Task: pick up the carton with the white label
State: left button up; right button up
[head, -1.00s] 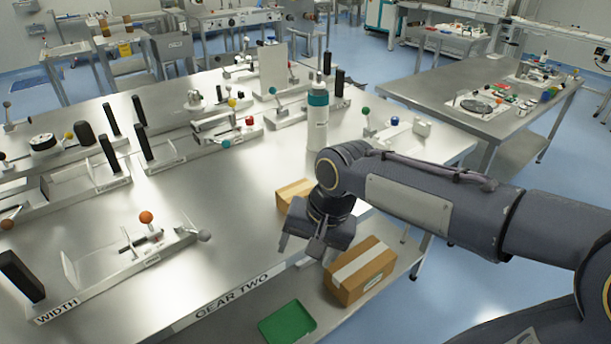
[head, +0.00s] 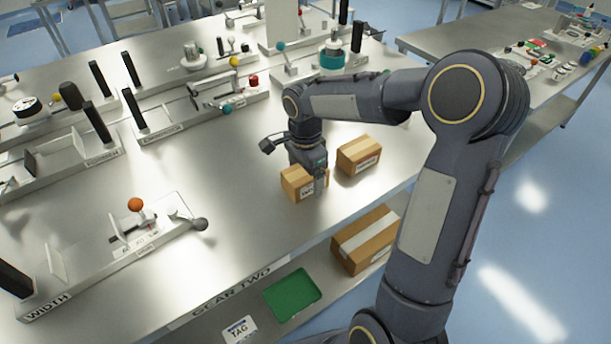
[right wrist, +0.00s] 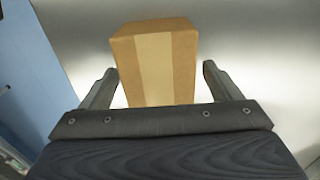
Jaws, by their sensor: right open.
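Two small brown cartons stand on the metal table in the head view. The nearer carton (head: 292,186) has a pale label with dark print on its front, partly covered by a finger of my right gripper (head: 309,176). The other carton (head: 358,153), just right of it, also shows a pale printed label. My right gripper is open and low over the nearer carton. In the right wrist view, a carton (right wrist: 155,60) with a tan tape strip lies between the open fingers (right wrist: 159,70), with a gap visible on each side. My left gripper is out of view.
A larger taped box (head: 352,253), a green tray (head: 292,294) and a TAG card (head: 239,330) are on the lower shelf. A fixture with an orange knob (head: 135,205) stands left.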

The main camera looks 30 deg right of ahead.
jog(key=shift+f, duration=0.65)
jog(key=c, duration=1.1)
jog(key=shift+c, duration=0.2)
